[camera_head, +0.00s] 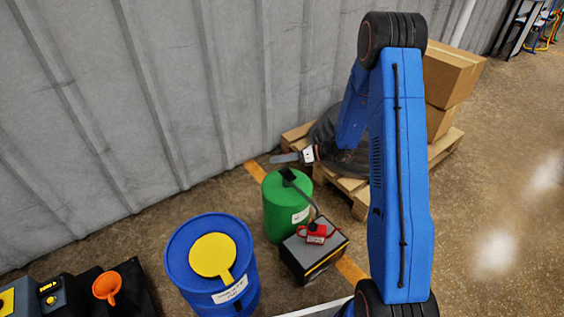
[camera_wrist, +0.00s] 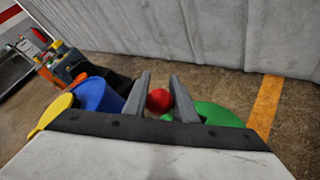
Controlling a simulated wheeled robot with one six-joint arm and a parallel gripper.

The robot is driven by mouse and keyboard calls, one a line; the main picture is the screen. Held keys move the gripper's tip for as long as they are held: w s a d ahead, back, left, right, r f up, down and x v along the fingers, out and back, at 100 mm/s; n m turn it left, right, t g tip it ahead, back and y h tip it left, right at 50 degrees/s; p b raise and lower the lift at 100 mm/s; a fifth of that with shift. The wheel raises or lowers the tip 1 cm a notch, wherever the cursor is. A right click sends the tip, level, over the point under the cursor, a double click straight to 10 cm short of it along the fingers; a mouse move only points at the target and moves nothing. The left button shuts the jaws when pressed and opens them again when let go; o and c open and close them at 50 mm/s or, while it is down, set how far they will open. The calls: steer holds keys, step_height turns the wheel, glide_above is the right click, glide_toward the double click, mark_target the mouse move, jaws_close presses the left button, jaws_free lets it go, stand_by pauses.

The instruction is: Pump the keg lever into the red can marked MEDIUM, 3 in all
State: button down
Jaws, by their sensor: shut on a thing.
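The green keg (camera_head: 283,212) stands on the floor near the wall, with a black pump head (camera_head: 289,174) on top. A dark spout (camera_head: 304,193) slopes from the pump head down toward a small red can (camera_head: 315,233). The can has a pale label too small to read. My gripper (camera_head: 285,158) is just above the keg top. In the wrist view, the red lever knob (camera_wrist: 159,99) sits between my two grey fingers, which are shut on it. The green keg (camera_wrist: 217,113) shows behind the right finger. The lever's shaft is hidden.
The can stands on a dark box (camera_head: 310,258) with a grey top. A pallet (camera_head: 358,200) with cardboard boxes (camera_head: 450,75) is behind my arm. Open floor lies to the right.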

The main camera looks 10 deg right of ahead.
steer(key=shift+w+a+f+m+g+h, duration=0.35)
steer(key=shift+w+f+m+g+h, duration=0.2)
steer(key=shift+w, duration=0.3)
steer(key=shift+w+a+f+m+g+h, duration=0.4)
steer(key=shift+w+f+g+h, duration=0.2)
steer(key=shift+w, duration=0.25)
steer(key=shift+f, duration=0.2)
steer(key=shift+d, duration=0.1)
steer(key=c, duration=1.5)
jaws_free()
steer(key=shift+d+f, duration=0.1)
steer(key=shift+o, duration=0.2)
steer(key=shift+r, duration=0.2)
steer(key=v, duration=1.7)
steer(key=shift+d, duration=0.2)
